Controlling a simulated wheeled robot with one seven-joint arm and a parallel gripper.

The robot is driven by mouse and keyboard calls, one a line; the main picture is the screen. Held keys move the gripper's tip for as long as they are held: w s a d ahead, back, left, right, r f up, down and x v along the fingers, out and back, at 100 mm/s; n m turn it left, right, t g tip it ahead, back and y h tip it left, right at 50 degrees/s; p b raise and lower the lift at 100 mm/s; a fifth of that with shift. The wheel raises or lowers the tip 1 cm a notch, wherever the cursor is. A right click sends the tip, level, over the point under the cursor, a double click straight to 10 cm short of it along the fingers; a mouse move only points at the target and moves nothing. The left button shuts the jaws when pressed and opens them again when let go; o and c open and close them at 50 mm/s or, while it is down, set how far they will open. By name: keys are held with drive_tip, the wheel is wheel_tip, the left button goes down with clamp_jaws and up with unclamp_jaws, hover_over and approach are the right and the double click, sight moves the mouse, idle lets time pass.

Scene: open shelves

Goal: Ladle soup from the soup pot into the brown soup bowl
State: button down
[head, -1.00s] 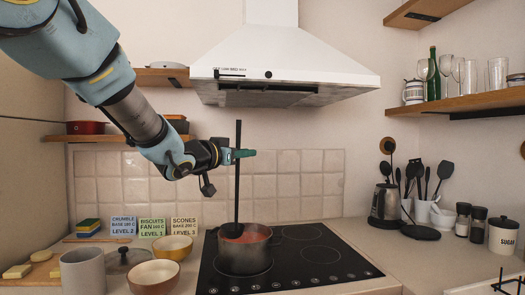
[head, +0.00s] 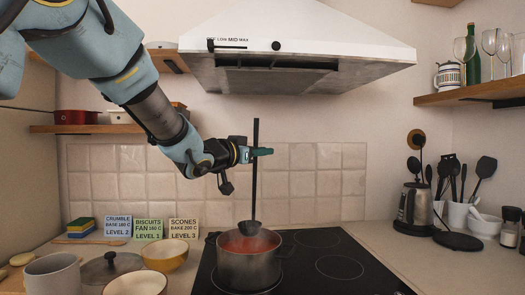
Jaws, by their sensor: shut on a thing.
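My gripper (head: 252,153) is shut on the upper handle of a black ladle (head: 255,185), which hangs upright. The ladle's scoop is over the red soup in the steel soup pot (head: 249,267), near the rear rim. I cannot tell if the scoop's underside touches the soup or whether it holds any. The pot stands on the black hob. A bowl with a cream inside and brownish rim, seemingly the brown soup bowl (head: 136,286), is at the bottom left, partly cut off by the frame.
A yellow bowl (head: 165,255), a lid (head: 111,266) and a grey pot (head: 52,273) crowd the counter left of the hob (head: 335,265). Level cards (head: 148,229) stand behind them. The range hood (head: 300,65) hangs above.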

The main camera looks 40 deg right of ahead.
sight(256, 183)
wheel_tip(256, 183, down, 8)
drive_tip(key=b, duration=0.6)
drive_tip(key=shift+f, duration=0.2)
idle(0.5)
wheel_tip(256, 183, up, 10)
drive_tip(key=p, duration=0.8)
drive_tip(key=shift+r, duration=0.1)
idle(0.5)
